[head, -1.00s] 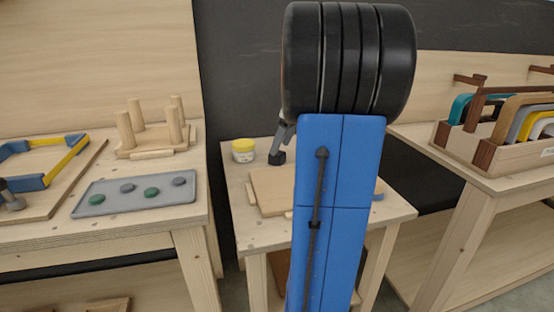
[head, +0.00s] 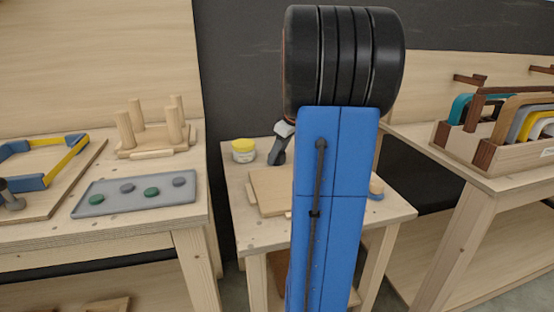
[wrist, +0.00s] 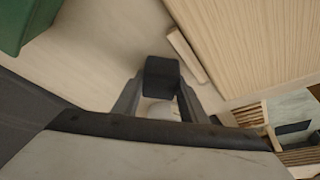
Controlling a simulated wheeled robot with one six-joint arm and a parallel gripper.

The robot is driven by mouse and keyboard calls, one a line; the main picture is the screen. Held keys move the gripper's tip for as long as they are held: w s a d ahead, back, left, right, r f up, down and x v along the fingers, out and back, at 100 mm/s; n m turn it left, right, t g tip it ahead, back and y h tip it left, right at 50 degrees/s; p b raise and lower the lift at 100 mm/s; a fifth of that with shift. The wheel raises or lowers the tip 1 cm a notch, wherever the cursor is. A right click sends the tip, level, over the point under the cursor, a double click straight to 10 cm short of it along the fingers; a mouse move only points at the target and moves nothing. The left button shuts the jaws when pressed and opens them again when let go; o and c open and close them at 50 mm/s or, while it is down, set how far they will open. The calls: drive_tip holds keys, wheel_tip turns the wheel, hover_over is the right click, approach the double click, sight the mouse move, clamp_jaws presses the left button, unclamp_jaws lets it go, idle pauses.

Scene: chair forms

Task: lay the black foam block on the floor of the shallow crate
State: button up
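In the wrist view the black foam block (wrist: 161,76) sits at the tips of my gripper (wrist: 160,92), with a finger against each side. My gripper is shut on it, above the pale table top. In the head view my gripper (head: 278,150) shows as a dark shape left of my blue arm, over the back of the middle table; block and fingers are hard to tell apart there. A pale rounded thing shows between the fingers, below the block. I cannot make out the shallow crate for certain; a brown wooden thing (head: 276,268) under the middle table is partly hidden.
A yellow-lidded jar (head: 243,151) stands left of my gripper. A wooden board (head: 268,192) lies on the middle table (head: 240,222), partly behind my arm. A grey tray (head: 135,195) is on the left table. A wooden rack (head: 510,165) of coloured handles stands on the right.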

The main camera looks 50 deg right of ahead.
drive_tip(key=shift+r, duration=0.15)
drive_tip(key=shift+c, duration=0.5)
wheel_tip(320, 180, up, 9)
drive_tip(key=shift+r, duration=0.4)
